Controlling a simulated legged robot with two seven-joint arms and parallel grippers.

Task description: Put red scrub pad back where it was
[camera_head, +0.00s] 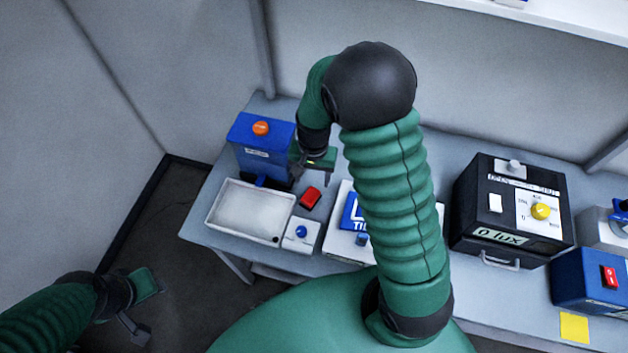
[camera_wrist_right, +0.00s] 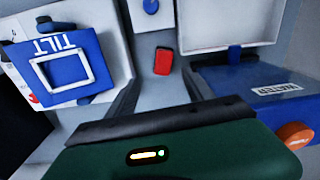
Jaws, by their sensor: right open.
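The red scrub pad (camera_head: 310,197) lies on the grey table, between the white tray and the box marked TILT. It also shows in the right wrist view (camera_wrist_right: 163,61), lying flat on the table with nothing touching it. My right gripper (camera_head: 312,172) is open and empty above the table, behind the pad and beside the blue water box.
The white tray (camera_head: 212,213) and blue water box (camera_head: 243,133) with an orange knob stand left of the pad. A small white box with a blue knob (camera_head: 302,236) is in front. The TILT box (camera_head: 341,246) and black lux box (camera_head: 465,215) stand to the right.

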